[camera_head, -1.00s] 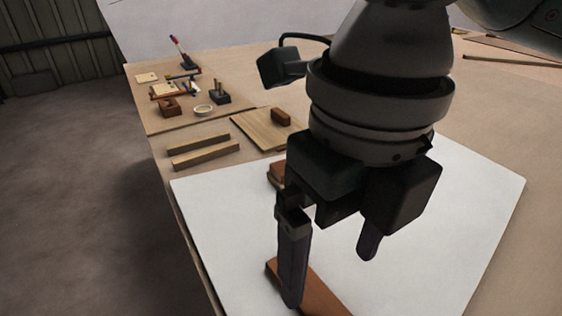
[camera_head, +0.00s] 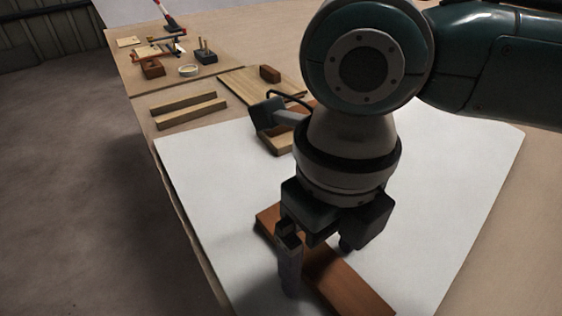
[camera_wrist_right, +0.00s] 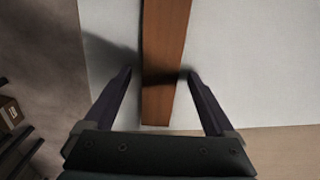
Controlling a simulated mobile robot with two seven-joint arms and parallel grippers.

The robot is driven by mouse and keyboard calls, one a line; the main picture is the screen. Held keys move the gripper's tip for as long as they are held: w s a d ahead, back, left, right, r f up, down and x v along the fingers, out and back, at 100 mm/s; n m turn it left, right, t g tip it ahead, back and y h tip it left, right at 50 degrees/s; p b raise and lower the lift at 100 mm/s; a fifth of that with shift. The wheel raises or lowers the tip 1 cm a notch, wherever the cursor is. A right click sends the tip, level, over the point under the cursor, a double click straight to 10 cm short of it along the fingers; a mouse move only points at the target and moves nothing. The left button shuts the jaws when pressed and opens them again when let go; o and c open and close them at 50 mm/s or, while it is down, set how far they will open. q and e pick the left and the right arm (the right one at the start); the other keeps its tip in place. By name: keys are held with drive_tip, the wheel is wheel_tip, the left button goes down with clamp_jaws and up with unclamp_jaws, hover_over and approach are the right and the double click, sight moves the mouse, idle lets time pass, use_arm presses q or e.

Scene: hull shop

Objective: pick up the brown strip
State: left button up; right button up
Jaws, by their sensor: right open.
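The brown strip (camera_head: 348,284) lies flat on a white sheet (camera_head: 205,178) on the workbench, running from the middle of the sheet toward the lower right in the head view. My right gripper (camera_head: 318,270) is open above it, fingers pointing down, one finger on each side of the strip. In the right wrist view the strip (camera_wrist_right: 160,100) runs between the two spread fingers (camera_wrist_right: 160,74), with a gap on each side. The gripper hides part of the strip in the head view. My left gripper is not in view.
Two pale wood bars (camera_head: 188,108) lie beyond the sheet at the left. Wood pieces (camera_head: 275,140) sit beside my right wrist. Small tools stand at the far left corner. The sheet's left part is clear.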

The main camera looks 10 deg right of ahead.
clamp_jaws()
idle(0.7)
